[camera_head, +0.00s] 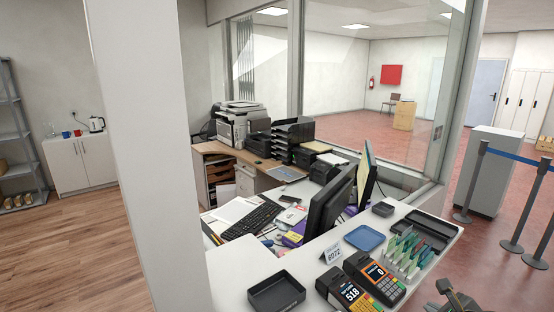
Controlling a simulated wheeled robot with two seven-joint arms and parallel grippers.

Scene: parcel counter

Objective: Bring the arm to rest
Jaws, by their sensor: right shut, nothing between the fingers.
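My right gripper (446,289) shows at the bottom edge of the head view, right of the middle. It is shut and empty. It is just in front of the white counter (232,285), to the right of the payment terminals, and appears apart from them. Most of my right arm is below the frame. My left gripper is not in view.
A monitor (330,203) is behind. A white pillar (150,150) rises at left.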

